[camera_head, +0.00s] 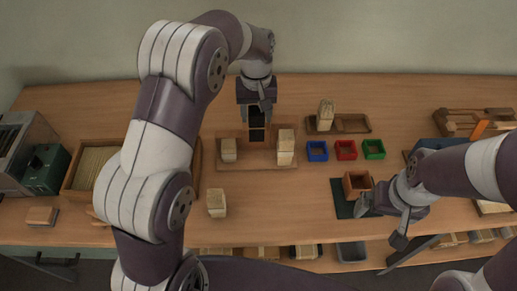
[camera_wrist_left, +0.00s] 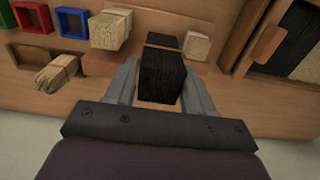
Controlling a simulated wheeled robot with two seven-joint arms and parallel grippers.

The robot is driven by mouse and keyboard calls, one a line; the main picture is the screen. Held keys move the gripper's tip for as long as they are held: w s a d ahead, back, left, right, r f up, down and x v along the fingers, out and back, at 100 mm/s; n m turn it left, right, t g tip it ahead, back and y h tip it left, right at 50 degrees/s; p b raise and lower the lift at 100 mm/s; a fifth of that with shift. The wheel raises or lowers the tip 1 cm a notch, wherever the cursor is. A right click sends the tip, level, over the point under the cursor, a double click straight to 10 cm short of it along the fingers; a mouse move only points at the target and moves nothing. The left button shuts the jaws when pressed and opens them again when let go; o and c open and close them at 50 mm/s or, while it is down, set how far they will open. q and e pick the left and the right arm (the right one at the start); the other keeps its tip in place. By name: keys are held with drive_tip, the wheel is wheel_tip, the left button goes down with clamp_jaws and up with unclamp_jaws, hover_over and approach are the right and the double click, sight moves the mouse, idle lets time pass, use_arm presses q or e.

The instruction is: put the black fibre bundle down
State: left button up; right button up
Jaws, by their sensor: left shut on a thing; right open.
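My left gripper (camera_head: 257,110) is shut on the black fibre bundle (camera_head: 257,134), which hangs upright with a thin pale band around it. In the left wrist view the black bundle (camera_wrist_left: 162,78) sits between the two grey fingers of the left gripper (camera_wrist_left: 160,92). It is at a low wooden stand (camera_head: 255,161), between a short pale bundle (camera_head: 229,149) and a taller pale bundle (camera_head: 285,146). I cannot tell whether its lower end touches the stand. My right gripper (camera_head: 404,218) is open and empty, low over the table's right front.
Blue (camera_head: 317,151), red (camera_head: 345,150) and green (camera_head: 374,149) bins stand right of the stand. A wooden tray (camera_head: 353,123) with a pale bundle (camera_head: 326,114) is behind them. Another pale bundle (camera_head: 216,203) stands in front. A wooden box (camera_head: 357,183) sits on a dark mat.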

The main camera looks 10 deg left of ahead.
sight(256, 124)
use_arm(q)
drive_tip(key=f, duration=0.3)
drive_tip(key=shift+s+f, duration=0.3)
drive_tip(key=shift+s, duration=0.05)
drive_tip(key=f, duration=0.2)
drive_tip(key=w+f+p, duration=0.1)
drive_tip(key=f, duration=0.1)
drive_tip(key=shift+w+f, duration=0.15)
drive_tip(key=shift+f, duration=0.2)
wheel_tip(256, 124, down, 4)
drive_tip(key=shift+r, duration=0.1)
drive_tip(key=o, duration=1.1)
drive_tip(key=shift+s, duration=0.25)
use_arm(e)
drive_tip(key=shift+w+f, duration=0.1)
drive_tip(key=shift+f, duration=0.5)
